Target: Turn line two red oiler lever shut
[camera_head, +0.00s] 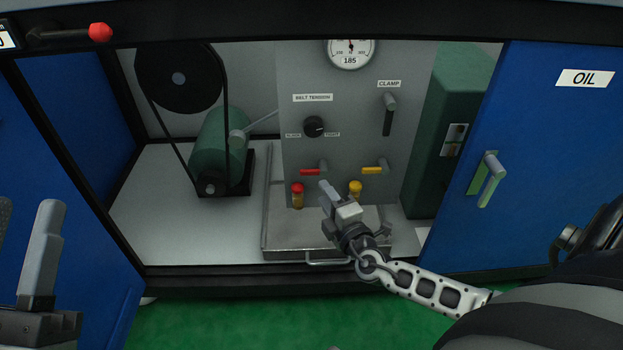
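The red lever (311,171) lies roughly level on the grey panel, its pivot at its right end. A red-capped oiler (298,196) with an amber body stands just below it. My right gripper (330,195) is in front of the panel, below and right of the red lever and apart from it as far as I can see. Its fingers overlap in this view, so its opening is unclear. My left gripper (24,225) is at the left edge, partly cut off, far from the lever, with a gap between its fingers.
A yellow lever (373,170) and yellow-capped oiler (355,189) sit to the right. A metal tray (285,240) with a front handle lies below. A belt tension knob (314,126), clamp handle (389,112) and gauge (351,50) are above. Blue doors (540,150) flank the opening.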

